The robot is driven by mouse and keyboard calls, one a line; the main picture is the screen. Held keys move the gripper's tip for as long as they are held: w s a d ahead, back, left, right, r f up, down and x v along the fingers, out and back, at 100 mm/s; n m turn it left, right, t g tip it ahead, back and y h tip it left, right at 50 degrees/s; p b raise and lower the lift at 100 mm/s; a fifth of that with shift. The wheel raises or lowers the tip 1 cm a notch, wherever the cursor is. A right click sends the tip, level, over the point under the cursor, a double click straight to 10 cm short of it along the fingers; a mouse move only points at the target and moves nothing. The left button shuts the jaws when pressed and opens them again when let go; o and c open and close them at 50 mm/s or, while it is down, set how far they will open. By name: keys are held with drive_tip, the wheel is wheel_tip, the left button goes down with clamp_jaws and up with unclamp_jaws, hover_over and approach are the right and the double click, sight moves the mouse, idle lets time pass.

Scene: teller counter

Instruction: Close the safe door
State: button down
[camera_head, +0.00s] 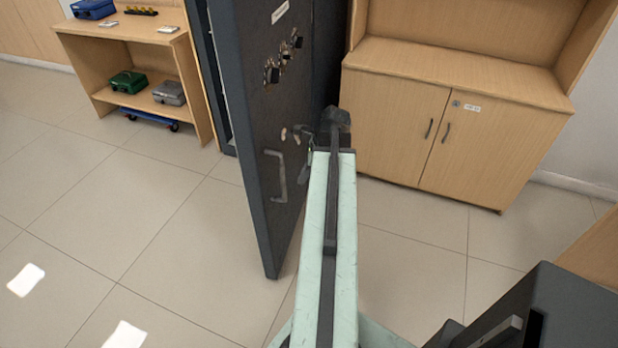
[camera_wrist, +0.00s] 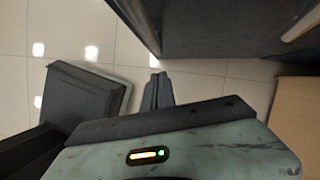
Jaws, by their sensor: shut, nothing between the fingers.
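The safe door (camera_head: 262,110) is a thick dark grey slab with dials and a pale D-shaped handle (camera_head: 277,176). It stands swung open from the dark safe (camera_head: 205,75), which is mostly hidden behind it. My arm reaches out just right of the door, its far end beside the door's dial face. In the wrist view, my gripper (camera_wrist: 156,78) is shut and empty, above the tiled floor. A large dark panel (camera_wrist: 220,30), likely the door, fills the top right there, apart from the fingertips. Whether my arm touches the door I cannot tell.
A wooden cabinet (camera_head: 440,130) with two shut doors stands close on the right. A wooden shelf unit (camera_head: 135,50) at left holds a green box (camera_head: 128,82) and a grey box (camera_head: 170,93). The tiled floor (camera_head: 130,210) left of the door is clear.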

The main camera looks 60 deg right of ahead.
drive_tip(key=shift+w+a+r, duration=0.15)
drive_tip(key=shift+w+a, duration=0.35)
drive_tip(key=shift+w, duration=0.25)
drive_tip(key=shift+w+a+r, duration=0.1)
drive_tip(key=shift+w+a, duration=0.35)
drive_tip(key=shift+w, duration=0.3)
